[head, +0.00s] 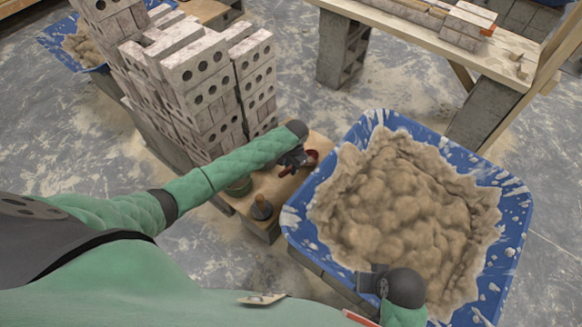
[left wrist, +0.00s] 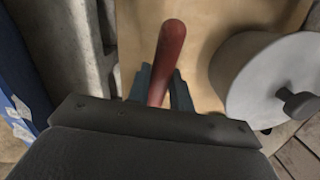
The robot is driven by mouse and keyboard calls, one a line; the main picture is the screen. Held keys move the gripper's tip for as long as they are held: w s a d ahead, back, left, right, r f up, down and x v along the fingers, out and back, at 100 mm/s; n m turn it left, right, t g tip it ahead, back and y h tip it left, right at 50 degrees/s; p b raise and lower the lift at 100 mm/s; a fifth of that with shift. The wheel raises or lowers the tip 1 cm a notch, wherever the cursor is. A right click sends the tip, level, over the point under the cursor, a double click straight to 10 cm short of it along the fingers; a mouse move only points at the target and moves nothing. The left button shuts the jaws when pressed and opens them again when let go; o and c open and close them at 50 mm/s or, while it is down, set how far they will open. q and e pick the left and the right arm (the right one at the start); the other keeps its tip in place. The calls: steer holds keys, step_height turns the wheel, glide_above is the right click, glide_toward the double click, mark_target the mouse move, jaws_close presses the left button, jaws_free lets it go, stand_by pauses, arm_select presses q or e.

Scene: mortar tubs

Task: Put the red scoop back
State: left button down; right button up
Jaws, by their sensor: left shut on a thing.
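The red scoop (head: 312,157) is at the wooden board between the brick stack and the mortar tub, mostly hidden by my gripper in the head view. My left gripper (head: 294,160) is shut on its red handle, which stands up between the fingers in the left wrist view (left wrist: 168,60). The scoop's bowl is hidden, and I cannot tell whether it touches the board. My right gripper (head: 372,281) is over the near edge of the tub; its fingers are too unclear to tell open from shut.
The blue tub (head: 515,235) of mortar (head: 400,205) stands right of the board (head: 283,192). A brick stack (head: 205,85) rises to the left. A dark tool with a knob (head: 262,207) stands on the board's near end. A pale round thing (left wrist: 265,80) lies beside the handle.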

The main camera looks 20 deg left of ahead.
steer(key=shift+a+f, duration=0.1)
steer(key=shift+f, duration=0.05)
arm_select(q)
steer(key=shift+f, duration=0.3)
stand_by(0.5)
steer(key=c, duration=1.2)
jaws_free()
steer(key=shift+o, duration=0.2)
steer(key=r, duration=0.6)
steer(key=shift+w+d+r+b, duration=0.2)
steer(key=shift+w+r+b, duration=0.1)
steer(key=shift+w, duration=0.1)
arm_select(e)
steer(key=shift+w+a+f, duration=0.15)
steer(key=shift+a+f, duration=0.15)
steer(key=shift+f, duration=0.15)
arm_select(q)
steer(key=shift+r, duration=0.55)
arm_select(e)
steer(key=shift+a, duration=0.1)
steer(key=shift+r, duration=0.1)
